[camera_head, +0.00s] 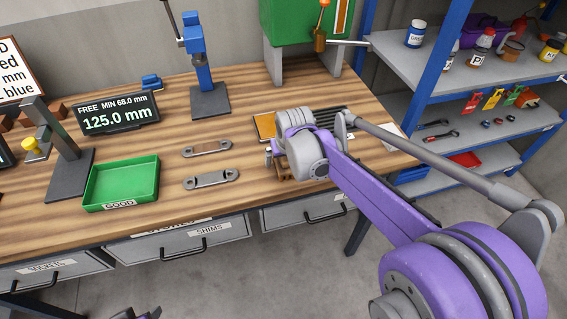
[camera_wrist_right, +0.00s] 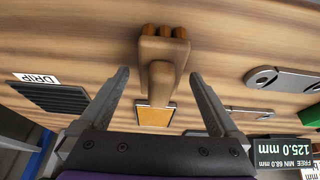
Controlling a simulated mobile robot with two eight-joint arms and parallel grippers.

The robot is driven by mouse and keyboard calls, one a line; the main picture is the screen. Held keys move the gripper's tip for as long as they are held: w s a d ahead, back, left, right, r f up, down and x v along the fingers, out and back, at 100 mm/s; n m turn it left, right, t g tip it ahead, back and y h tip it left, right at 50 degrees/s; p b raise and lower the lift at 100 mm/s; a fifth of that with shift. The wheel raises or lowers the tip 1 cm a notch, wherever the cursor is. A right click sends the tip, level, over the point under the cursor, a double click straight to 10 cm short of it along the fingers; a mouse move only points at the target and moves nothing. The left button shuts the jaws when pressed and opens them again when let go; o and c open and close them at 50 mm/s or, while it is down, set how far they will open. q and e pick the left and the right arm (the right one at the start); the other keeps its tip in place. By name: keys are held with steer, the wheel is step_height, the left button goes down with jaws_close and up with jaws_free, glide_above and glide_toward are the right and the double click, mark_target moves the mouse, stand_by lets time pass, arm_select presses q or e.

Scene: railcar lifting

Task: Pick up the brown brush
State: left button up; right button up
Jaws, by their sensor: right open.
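The brown brush (camera_wrist_right: 165,50) lies on the wooden workbench, seen from above in the right wrist view. Its broad block with orange-brown tufts is at the top and its handle points down between my fingers. In the head view a small brown part of the brush (camera_head: 283,173) shows under my right arm; the rest is hidden. My right gripper (camera_wrist_right: 160,74) is open, its fingers on either side of the handle with gaps and nothing gripped. In the head view the right gripper (camera_head: 271,160) is mostly hidden behind its wrist. A dark part of my left arm shows at the bottom edge; its jaw state is unclear.
An orange-yellow pad (camera_head: 265,126) and a dark slotted drip tray (camera_head: 328,119) lie behind the gripper. Two metal links (camera_head: 211,179) and a green tray (camera_head: 122,183) lie to the left. A green machine (camera_head: 290,22) stands behind; blue-framed shelves (camera_head: 440,75) stand right.

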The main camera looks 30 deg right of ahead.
jaws_close()
stand_by(0.4)
step_height(320, 180, up, 10)
steer(key=shift+r+p, duration=0.1)
steer(key=shift+p, duration=0.25)
stand_by(0.3)
steer(key=c, duration=0.8)
jaws_free()
steer(key=c, duration=0.5)
